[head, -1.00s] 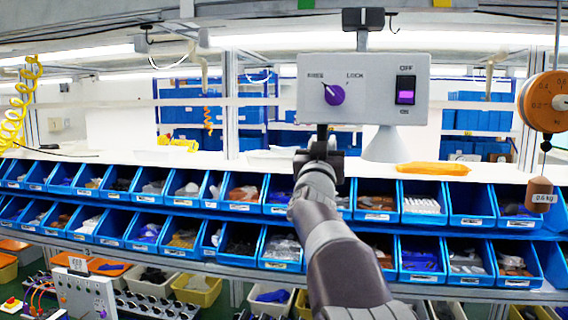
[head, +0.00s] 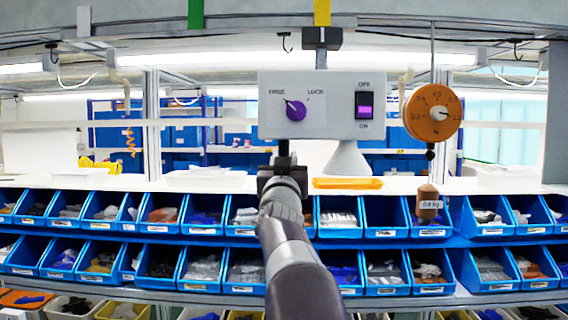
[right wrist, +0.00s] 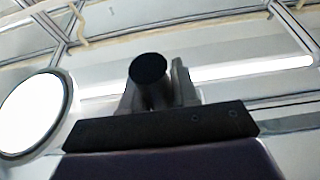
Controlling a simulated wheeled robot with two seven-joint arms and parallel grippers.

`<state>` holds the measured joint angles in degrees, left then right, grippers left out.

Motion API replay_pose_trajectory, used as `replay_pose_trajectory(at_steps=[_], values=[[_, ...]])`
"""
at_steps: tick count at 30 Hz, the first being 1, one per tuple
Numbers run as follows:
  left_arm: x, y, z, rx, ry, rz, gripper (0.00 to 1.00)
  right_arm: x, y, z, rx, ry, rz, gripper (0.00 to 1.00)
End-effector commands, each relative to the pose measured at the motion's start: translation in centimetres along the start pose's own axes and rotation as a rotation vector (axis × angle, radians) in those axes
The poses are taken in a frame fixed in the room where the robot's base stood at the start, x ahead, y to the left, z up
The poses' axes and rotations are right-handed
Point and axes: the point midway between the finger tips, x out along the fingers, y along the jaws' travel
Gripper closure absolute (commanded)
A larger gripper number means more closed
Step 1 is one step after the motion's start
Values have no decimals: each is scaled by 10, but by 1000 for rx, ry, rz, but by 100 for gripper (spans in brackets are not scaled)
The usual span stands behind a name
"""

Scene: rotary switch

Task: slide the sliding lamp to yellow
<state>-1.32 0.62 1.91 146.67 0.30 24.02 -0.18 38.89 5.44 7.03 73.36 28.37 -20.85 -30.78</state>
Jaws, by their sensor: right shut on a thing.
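The sliding lamp (head: 330,115) is a grey box with a white cone shade, hanging from the overhead rail (head: 440,28). Its hanger (head: 321,40) is directly below the yellow mark (head: 322,12). Its purple knob (head: 296,109) points toward FREE, and a switch (head: 364,104) with a purple rocker sits on the right. My right gripper (head: 283,166) is below the box's left part, shut on the lamp's dark handle (head: 284,147). The handle's round end (right wrist: 148,68) shows between the fingers in the right wrist view. My left gripper is not in view.
A green mark (head: 196,14) and a white mark (head: 84,21) are farther left on the rail. An orange dial (head: 433,112) with a hanging weight (head: 429,203) is close to the lamp's right. Blue bins (head: 340,217) fill the shelf below.

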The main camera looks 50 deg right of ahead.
Motion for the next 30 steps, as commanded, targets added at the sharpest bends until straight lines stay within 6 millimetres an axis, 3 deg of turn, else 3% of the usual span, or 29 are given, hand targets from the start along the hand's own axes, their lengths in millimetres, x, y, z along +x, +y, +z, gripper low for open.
replay_pose_trajectory(at_steps=[3,4,6,17,30], values=[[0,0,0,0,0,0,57,0,2,-3,-2,7,3,100],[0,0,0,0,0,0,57,0,2,-3,-2,7,4,68],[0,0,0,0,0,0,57,0,2,-3,-2,7,3,50],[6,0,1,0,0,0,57,-7,1,0,-1,6,2,50],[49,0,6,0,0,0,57,-99,3,1,0,7,2,50]])
